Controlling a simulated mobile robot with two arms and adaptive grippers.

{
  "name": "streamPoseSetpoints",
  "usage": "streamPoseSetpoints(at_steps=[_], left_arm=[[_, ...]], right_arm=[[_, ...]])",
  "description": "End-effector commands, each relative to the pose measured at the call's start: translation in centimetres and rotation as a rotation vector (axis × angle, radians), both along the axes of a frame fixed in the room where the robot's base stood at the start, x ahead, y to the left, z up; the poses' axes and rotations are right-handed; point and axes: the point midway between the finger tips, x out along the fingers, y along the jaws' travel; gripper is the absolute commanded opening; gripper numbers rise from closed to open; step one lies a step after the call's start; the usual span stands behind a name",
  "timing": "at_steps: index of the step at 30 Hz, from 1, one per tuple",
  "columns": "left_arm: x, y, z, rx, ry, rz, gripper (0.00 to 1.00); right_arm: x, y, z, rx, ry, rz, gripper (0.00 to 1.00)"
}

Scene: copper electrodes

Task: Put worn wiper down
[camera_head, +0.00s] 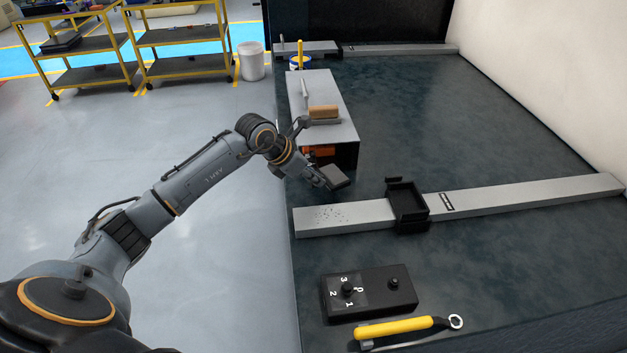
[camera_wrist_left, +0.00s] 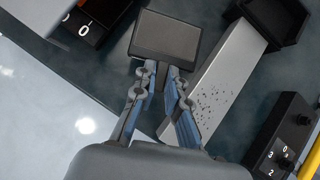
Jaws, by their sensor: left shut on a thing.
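The worn wiper (camera_head: 336,176), a dark grey block, is held by my left gripper (camera_head: 321,182) above the left part of the dark table, between the grey box and the long grey rail. In the left wrist view the wiper (camera_wrist_left: 166,36) shows its flat dark face beyond the fingers. My left gripper (camera_wrist_left: 168,82) is shut on its narrow stem. No gap between the wiper and the table can be judged clearly. My right gripper is not in view.
The rail (camera_head: 520,196) carries an empty-looking black holder (camera_head: 407,202). A grey-topped box (camera_head: 335,92) bears a wooden-backed block (camera_head: 323,112). A black knob box (camera_head: 400,292) and yellow-handled tool (camera_head: 395,327) lie in front. The table's right back is clear.

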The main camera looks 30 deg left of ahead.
Motion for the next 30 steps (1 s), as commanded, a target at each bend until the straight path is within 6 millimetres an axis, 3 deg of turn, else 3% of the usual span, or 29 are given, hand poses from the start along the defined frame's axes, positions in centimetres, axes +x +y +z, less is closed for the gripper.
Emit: streamPoseSetpoints(at_steps=[5,12,24,25,27,30], left_arm=[[0.7,0.4,-0.9,-0.002,0.000,0.001,0.00],[0.9,0.5,-3.7,-0.003,0.001,0.000,0.00],[0.9,0.5,-4.6,0.000,-0.002,0.000,0.00],[0.9,0.5,-4.5,0.000,-0.001,-0.001,0.19],[0.9,0.5,-4.5,-0.001,-0.001,0.000,0.33],[0.9,0.5,-4.5,-0.001,-0.001,0.000,0.35]], right_arm=[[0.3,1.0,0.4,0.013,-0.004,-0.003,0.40],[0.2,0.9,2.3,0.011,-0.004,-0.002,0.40],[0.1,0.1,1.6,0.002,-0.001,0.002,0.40],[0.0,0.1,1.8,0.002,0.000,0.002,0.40],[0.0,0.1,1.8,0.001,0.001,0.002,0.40],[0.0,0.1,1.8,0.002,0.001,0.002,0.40]])
